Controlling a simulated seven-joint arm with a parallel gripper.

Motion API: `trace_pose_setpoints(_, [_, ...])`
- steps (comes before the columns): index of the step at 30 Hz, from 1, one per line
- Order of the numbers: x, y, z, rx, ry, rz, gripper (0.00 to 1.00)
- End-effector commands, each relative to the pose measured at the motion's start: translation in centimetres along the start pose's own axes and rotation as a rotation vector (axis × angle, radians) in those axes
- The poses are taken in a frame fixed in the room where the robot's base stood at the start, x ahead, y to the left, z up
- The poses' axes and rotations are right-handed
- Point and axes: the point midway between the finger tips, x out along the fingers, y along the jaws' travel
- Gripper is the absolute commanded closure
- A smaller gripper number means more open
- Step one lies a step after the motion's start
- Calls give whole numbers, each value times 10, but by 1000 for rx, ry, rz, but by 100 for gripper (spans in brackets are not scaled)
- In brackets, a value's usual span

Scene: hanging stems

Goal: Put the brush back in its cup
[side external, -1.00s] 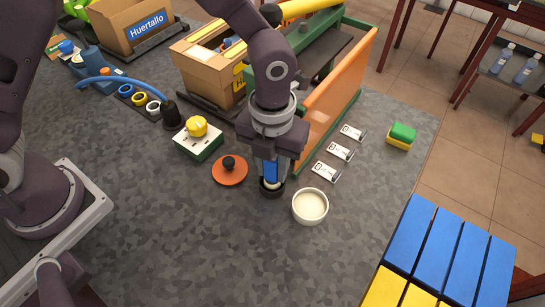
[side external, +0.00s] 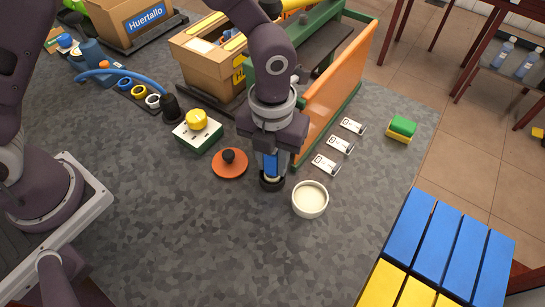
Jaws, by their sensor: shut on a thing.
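My gripper (side external: 271,163) points down, its jaws shut on a blue upright thing that looks like the brush (side external: 270,163). Directly below the fingers is a small dark round thing (side external: 271,183), at the lower end of the blue part. I cannot tell whether it is the cup or the brush's own end, nor whether the brush is inside it. A white round bowl (side external: 309,200) with a cream-coloured inside stands on the grey mat just right of the gripper. The fingers hide much of the brush.
An orange disc with a black knob (side external: 230,163) lies left of the gripper, with a yellow-knobbed box (side external: 197,127) beyond it. An orange panel (side external: 335,85) and several white labels (side external: 340,145) are to the right. The mat (side external: 200,235) in front is clear.

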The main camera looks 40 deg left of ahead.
Motion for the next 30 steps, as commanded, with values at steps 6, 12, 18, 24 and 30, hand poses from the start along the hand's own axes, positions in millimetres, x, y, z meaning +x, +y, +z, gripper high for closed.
trace_pose_setpoints(6, [4,0,0,0,0,1,100])
trace_pose_setpoints(12, [6,0,0,1,0,1,100])
trace_pose_setpoints(18, [9,0,0,1,0,1,100])
trace_pose_setpoints(24, [9,0,0,1,0,1,71])
trace_pose_setpoints(30, [9,0,0,1,0,1,48])
